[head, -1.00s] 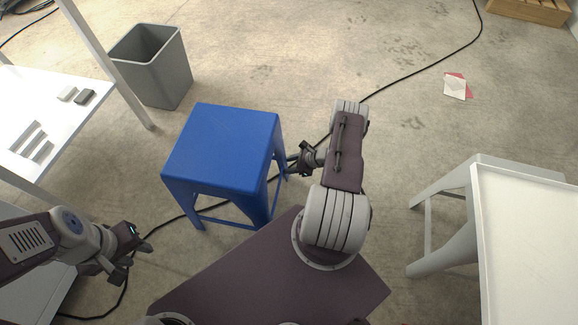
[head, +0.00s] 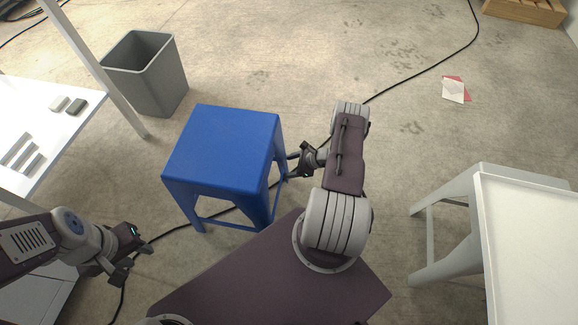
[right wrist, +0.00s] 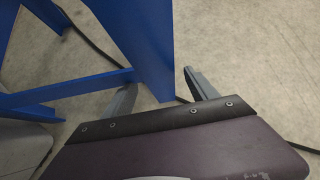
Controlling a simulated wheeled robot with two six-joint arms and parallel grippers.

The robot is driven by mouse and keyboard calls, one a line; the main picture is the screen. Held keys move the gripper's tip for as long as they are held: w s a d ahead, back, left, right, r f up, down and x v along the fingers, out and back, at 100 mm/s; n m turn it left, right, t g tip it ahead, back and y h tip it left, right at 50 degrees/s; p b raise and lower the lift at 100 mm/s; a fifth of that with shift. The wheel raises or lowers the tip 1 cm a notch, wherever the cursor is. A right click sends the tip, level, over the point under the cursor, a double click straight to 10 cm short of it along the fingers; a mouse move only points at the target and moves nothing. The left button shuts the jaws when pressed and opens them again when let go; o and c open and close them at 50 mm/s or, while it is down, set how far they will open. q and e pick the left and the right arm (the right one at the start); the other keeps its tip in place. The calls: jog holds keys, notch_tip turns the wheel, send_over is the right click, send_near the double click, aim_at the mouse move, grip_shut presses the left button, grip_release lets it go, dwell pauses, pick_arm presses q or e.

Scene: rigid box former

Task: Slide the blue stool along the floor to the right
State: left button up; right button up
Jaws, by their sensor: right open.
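The blue stool (head: 222,150) stands upright on the floor in the middle left of the head view. My right gripper (head: 296,165) is at its right side, low by a leg. In the right wrist view, a blue stool leg (right wrist: 146,50) comes down between the two spread fingers of my right gripper (right wrist: 160,95). The fingers are open; whether either touches the leg is not clear. My left gripper (head: 136,262) is open and empty, left of the stool and apart from it.
A grey bin (head: 146,75) stands behind the stool to the left. A white table (head: 60,135) is at the left, and a white-topped grey table (head: 530,240) at the right. A black cable (head: 425,72) crosses the floor. Floor between stool and right table is clear beyond my arm.

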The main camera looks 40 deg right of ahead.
jog(key=p+v, duration=0.5)
jog(key=v, duration=0.4)
jog(key=shift+s, duration=0.1)
dwell(0.5)
